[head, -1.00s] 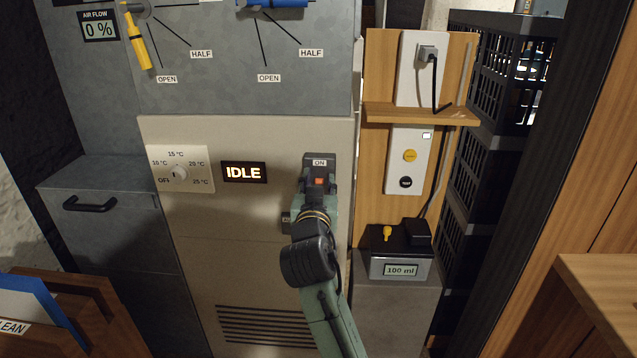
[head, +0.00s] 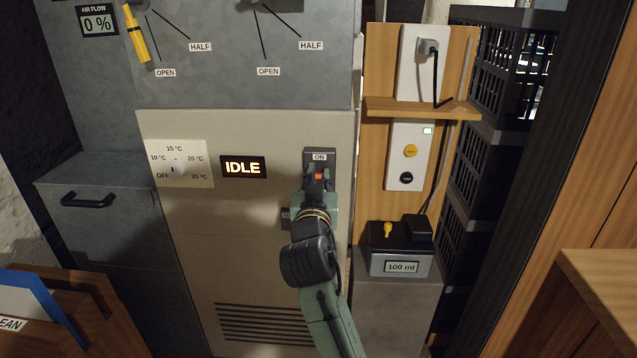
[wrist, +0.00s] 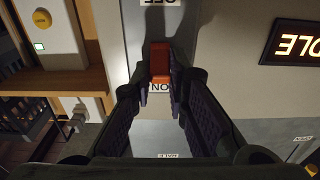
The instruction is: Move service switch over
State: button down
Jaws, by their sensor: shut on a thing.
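The service switch has a small red handle (head: 319,176) on a dark plate (head: 320,157) on the beige cabinet front. In the wrist view, which is upside down, the red handle (wrist: 160,62) stands between my fingertips. The ON label (wrist: 160,87) is close beside it and an OFF label (wrist: 172,2) is at the top edge. My gripper (wrist: 160,85) is shut on the red handle; it also shows in the head view (head: 318,188). My arm hides the lower part of the switch plate. The amber display (head: 243,167) reads IDLE.
A temperature dial plate (head: 178,163) is left of the display. A wooden panel with a socket and a yellow button (head: 410,151) is to the right, above a box reading 100 ml (head: 401,267). A yellow lever (head: 137,35) hangs at upper left.

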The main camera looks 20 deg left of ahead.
notch_tip(320, 180, down, 3)
jog(key=t+y+b, duration=0.1)
jog(key=t+b, duration=0.3)
jog(key=b, duration=0.7)
jog(key=t+y+b, duration=0.1)
jog(key=t+b, duration=0.2)
jog(key=b, duration=0.8)
jog(key=shift+s+f+t+b, duration=0.1)
jog(key=shift+f+t+b, duration=0.05)
jog(key=shift+t+b, duration=0.2)
jog(key=shift+t, duration=0.25)
jog(key=shift+r+b, duration=0.2)
jog(key=shift+b, duration=0.1)
jog(key=c, duration=1.6)
grip_release()
jog(key=shift+o, duration=0.2)
jog(key=shift+r, duration=0.1)
notch_tip(320, 180, up, 10)
jog(key=shift+f, duration=0.1)
